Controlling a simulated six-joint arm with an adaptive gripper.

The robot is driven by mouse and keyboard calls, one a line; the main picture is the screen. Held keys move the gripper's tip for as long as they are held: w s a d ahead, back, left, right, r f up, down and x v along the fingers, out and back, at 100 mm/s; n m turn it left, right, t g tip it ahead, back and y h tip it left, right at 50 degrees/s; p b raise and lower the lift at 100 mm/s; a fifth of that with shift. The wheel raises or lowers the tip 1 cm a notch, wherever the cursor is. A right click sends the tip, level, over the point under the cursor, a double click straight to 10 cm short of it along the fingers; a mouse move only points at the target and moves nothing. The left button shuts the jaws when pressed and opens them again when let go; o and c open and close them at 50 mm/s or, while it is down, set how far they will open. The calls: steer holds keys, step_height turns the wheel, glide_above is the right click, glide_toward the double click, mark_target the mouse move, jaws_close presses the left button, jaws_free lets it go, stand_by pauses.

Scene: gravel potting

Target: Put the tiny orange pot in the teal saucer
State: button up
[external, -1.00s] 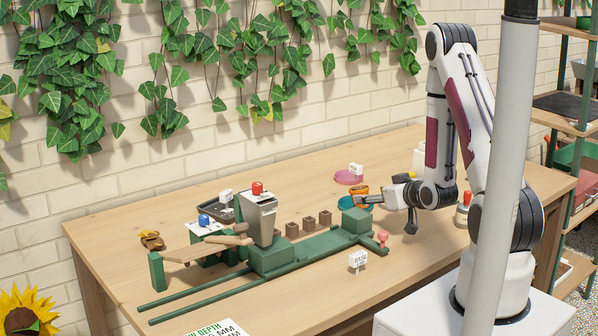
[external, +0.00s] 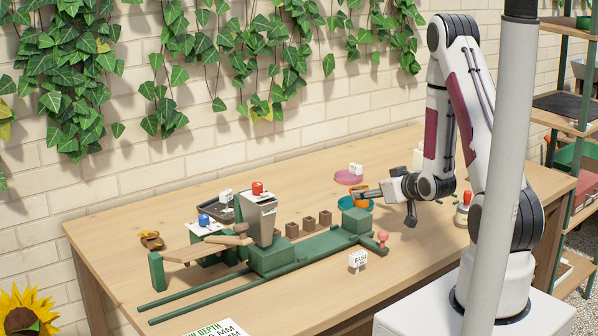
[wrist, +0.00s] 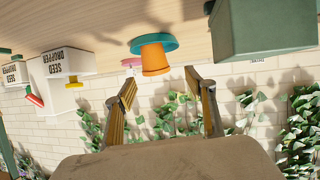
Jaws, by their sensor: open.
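The tiny orange pot (wrist: 155,62) stands upright on the teal saucer (wrist: 170,43) in the wrist view, which is upside down. The pot appears beyond the fingertips, and I see no contact. In the external view my gripper (external: 359,195) reaches in from the right at about pot height.
A pink saucer (external: 348,178) lies behind. A green fixture (external: 357,221) stands close in front, with small brown blocks (external: 308,223) to its left.

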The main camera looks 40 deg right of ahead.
steer(key=s+a+r+g, duration=0.2)
steer(key=s+a+r, duration=0.2)
steer(key=r, duration=0.4)
steer(key=s+a+r+g, duration=0.2)
steer(key=s+a+r, duration=0.15)
steer(key=r, duration=0.35)
steer(key=s+a+r+g, duration=0.1)
steer(key=s+a+r, duration=0.1)
steer(key=s, duration=0.5)
steer(key=s+a+r+g+y, duration=0.1)
steer(key=s+a+r, duration=0.2)
steer(key=s+a, duration=0.2)
steer(key=s+a+r+n+g+y, duration=0.1)
steer(key=s+a+r, duration=0.1)
steer(key=s, duration=0.7)
steer(key=shift+s+a+r, duration=0.2)
steer(key=shift+a, duration=0.5)
steer(key=shift+c, duration=1)
steer(key=shift+w, duration=0.15)
